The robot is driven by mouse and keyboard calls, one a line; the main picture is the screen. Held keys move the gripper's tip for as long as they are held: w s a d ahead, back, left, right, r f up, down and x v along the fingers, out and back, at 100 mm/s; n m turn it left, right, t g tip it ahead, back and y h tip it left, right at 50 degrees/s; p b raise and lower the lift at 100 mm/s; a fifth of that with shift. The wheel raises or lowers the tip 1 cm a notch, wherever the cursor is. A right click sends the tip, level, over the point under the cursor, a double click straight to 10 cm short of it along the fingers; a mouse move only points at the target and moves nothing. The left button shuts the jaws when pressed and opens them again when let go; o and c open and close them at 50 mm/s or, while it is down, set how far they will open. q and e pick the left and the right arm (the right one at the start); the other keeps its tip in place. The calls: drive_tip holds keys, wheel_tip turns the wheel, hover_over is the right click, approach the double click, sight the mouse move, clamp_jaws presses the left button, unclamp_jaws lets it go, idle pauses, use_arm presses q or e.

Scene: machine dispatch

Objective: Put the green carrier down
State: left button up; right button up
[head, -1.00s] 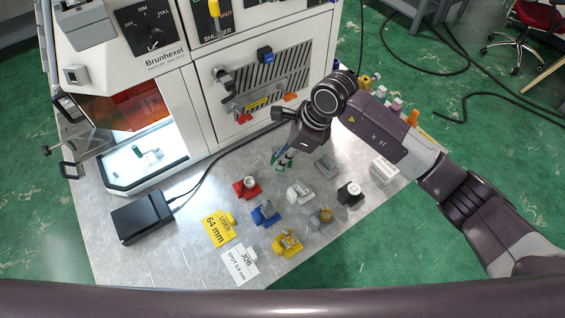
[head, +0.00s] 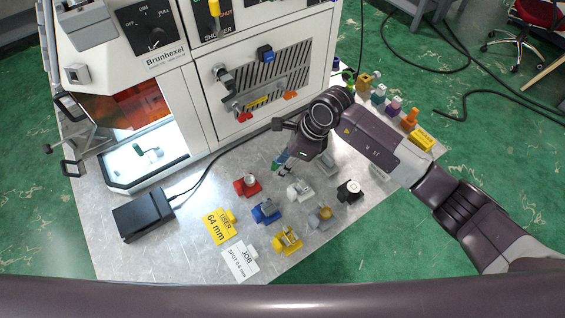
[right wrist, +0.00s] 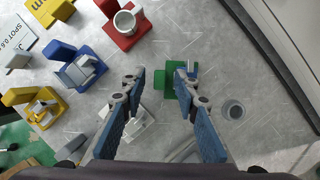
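The green carrier (head: 276,163) is on the metal table, left of the red-free gap at my right gripper's tips. In the right wrist view the green carrier (right wrist: 159,79) lies below the fingertips, partly hidden behind the right-hand finger. My right gripper (right wrist: 160,80) has its blue-padded fingers spread, with a clear gap between the left-hand finger and the carrier. In the head view the right gripper (head: 283,167) points down at the table beside the carrier. My left gripper is not in view.
Close by stand a red carrier (head: 247,185), a blue carrier (head: 265,212), a white carrier (head: 299,191), a yellow carrier (head: 287,240) and a black one (head: 349,191). The Brunhexel machine (head: 185,100) stands behind; a black box (head: 143,216) is at left.

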drive_tip(key=shift+r, duration=0.15)
drive_tip(key=shift+d+r, duration=0.1)
drive_tip(key=shift+r, duration=0.1)
drive_tip(key=b+v, duration=0.3)
drive_tip(key=v, duration=0.8)
drive_tip(key=shift+r, duration=0.2)
drive_tip(key=shift+s+d+f, duration=0.1)
